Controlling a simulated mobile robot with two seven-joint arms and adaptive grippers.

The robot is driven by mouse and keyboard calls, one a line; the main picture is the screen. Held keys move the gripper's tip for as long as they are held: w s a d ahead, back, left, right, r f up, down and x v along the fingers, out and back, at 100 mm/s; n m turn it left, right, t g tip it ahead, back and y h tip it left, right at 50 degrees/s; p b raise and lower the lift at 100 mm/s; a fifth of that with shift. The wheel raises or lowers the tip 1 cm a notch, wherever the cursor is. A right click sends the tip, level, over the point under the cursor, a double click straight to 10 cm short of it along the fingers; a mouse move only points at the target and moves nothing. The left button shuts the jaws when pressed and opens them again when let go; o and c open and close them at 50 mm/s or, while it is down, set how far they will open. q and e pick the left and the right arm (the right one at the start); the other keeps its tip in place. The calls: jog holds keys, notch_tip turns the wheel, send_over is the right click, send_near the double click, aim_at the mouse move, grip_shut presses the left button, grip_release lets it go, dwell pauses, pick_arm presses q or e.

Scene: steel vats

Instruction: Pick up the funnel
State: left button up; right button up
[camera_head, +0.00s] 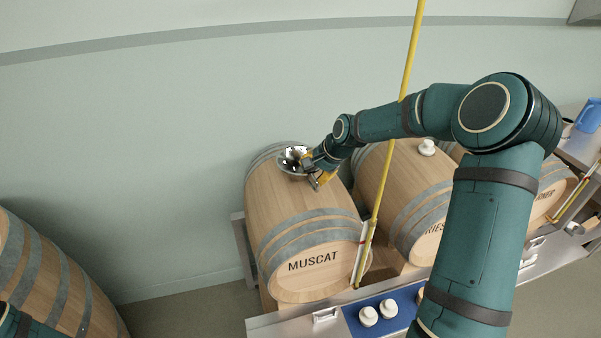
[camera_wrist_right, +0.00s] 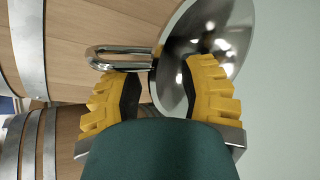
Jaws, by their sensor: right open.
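The funnel (camera_head: 291,158) is a shiny steel cone on top of the barrel marked MUSCAT (camera_head: 290,215). In the right wrist view the funnel's bowl (camera_wrist_right: 205,45) shows at the upper right, with a looped metal handle (camera_wrist_right: 118,57) sticking out to the left. My right gripper (camera_head: 312,177) is at the near right side of the funnel. In the wrist view its yellow-padded fingers (camera_wrist_right: 160,82) are apart, with the funnel's rim and handle base between or just beyond them; contact is unclear. The funnel's spout is hidden. Part of my left arm shows at the lower left, its gripper out of frame.
A barrel marked RIES (camera_head: 400,185) with a white bung (camera_head: 427,147) stands to the right. A yellow pole (camera_head: 408,60) rises between the barrels. White bungs (camera_head: 368,316) sit on a blue mat (camera_head: 400,305) in front. A blue jug (camera_head: 588,115) is at far right.

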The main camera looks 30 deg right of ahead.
jog(key=shift+w+a+f, duration=0.1)
jog(key=shift+w+f, duration=0.15)
jog(key=shift+f, duration=0.15)
grip_shut()
jog(key=shift+r, duration=0.1)
notch_tip(320, 180, up, 10)
jog(key=shift+f+p, duration=0.1)
jog(key=shift+p, duration=0.5)
dwell(0.5)
